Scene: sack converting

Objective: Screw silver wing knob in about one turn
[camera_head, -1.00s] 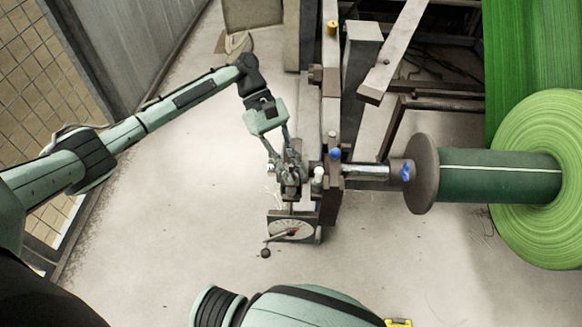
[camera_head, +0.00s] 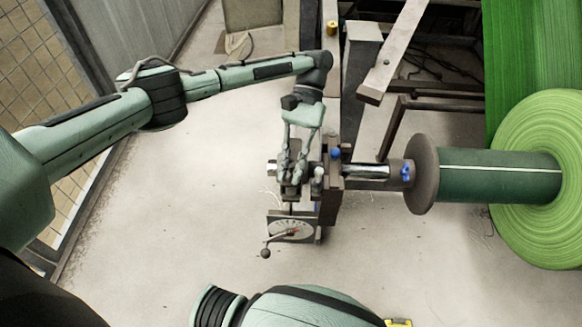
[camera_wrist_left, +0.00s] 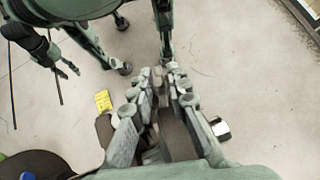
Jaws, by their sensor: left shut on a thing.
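My left gripper (camera_head: 293,180) reaches down onto the bracket at the left end of the metal shaft, above the dial plate. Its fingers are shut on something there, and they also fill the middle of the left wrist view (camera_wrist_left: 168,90). The silver wing knob cannot be made out; the fingers cover the spot where they grip. The bright shaft end (camera_head: 270,168) sticks out just left of the fingers and shows right of them in the left wrist view (camera_wrist_left: 221,128). My right gripper (camera_wrist_left: 68,68) is small and far off at the upper left of the left wrist view.
A dial plate (camera_head: 293,229) with a black ball lever (camera_head: 265,253) sits below the fingers. A blue knob (camera_head: 336,153) and a pale knob (camera_head: 318,172) stand close on their right. A flanged green roll (camera_head: 500,178) lies further right. The floor left is clear.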

